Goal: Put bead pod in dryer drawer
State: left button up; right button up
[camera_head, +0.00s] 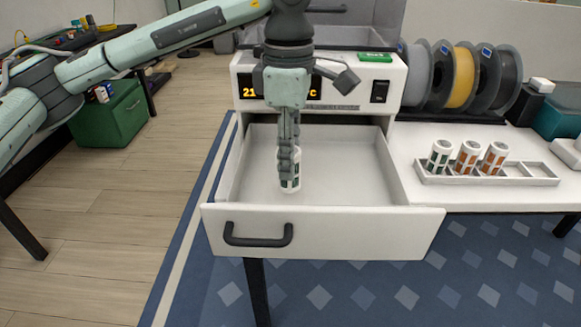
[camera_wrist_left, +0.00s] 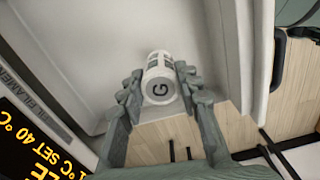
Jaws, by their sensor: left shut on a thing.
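My left gripper (camera_head: 289,172) reaches down over the open dryer drawer (camera_head: 345,170) and is shut on a bead pod (camera_head: 291,182). The pod is a small white cylinder with green markings, upright between the fingers and partly hidden by them. The left wrist view shows the pod (camera_wrist_left: 160,84) end-on, with a "G" on its cap, between both fingertips (camera_wrist_left: 158,88). The pod is within the drawer's outline, left of its middle; whether it touches the drawer floor I cannot tell. The drawer is pulled out from the white dryer (camera_head: 420,75) and holds nothing else. My right gripper is not in view.
A white rack (camera_head: 535,174) on the right of the white table holds three more pods, one green (camera_head: 439,156) and two orange (camera_head: 467,157). Filament spools (camera_head: 463,78) stand behind it. The drawer front with its black handle (camera_head: 258,238) juts over the floor.

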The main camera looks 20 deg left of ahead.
aim_at(286, 186)
pick_arm(q)
notch_tip(286, 186, down, 3)
jog(key=shift+r, duration=0.15)
jog(key=shift+f, duration=0.2)
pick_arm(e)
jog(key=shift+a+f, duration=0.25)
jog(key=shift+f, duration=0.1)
pick_arm(q)
jog(key=shift+f, duration=0.1)
